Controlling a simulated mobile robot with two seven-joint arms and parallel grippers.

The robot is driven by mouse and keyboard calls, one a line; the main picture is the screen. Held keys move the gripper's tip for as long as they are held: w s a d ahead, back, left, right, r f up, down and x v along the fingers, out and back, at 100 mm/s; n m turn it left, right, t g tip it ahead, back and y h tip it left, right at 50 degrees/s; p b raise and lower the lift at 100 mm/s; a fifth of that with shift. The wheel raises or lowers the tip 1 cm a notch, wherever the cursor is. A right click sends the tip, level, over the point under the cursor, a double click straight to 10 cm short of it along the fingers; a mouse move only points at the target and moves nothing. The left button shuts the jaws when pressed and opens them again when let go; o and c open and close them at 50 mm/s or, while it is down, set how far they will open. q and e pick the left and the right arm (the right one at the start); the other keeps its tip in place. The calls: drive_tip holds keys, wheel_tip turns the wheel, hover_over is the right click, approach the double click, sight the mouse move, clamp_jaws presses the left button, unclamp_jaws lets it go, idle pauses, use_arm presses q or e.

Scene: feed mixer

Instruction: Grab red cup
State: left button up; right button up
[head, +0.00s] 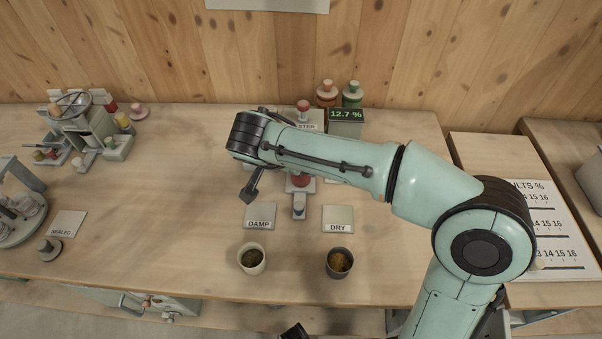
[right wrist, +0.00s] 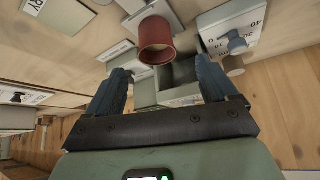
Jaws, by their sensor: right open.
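The red cup (right wrist: 156,40) shows in the right wrist view, ahead of and between my right gripper's fingers (right wrist: 162,72). The fingers are apart, with nothing held between them. In the head view my right arm reaches left across the table, and a dark gripper part (head: 250,185) shows at its end. A red thing (head: 300,181) shows just below that arm, partly hidden by it; it looks like the same cup.
A tester with a 12.7 % display (head: 346,115) stands behind my arm. The DAMP card (head: 260,218) and DRY card (head: 338,219) lie in front, with a pale cup (head: 251,259) and a dark cup (head: 340,263) of feed. The table's left middle is clear.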

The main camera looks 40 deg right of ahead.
sight(298, 181)
drive_tip(key=shift+s+b+x, duration=0.1)
drive_tip(key=shift+b+x, duration=0.1)
drive_tip(key=shift+x, duration=1.55)
drive_tip(key=shift+s+b+x, duration=0.15)
drive_tip(key=shift+b+x, duration=0.05)
drive_tip(key=shift+x, duration=1.6)
drive_tip(key=c, duration=1.1)
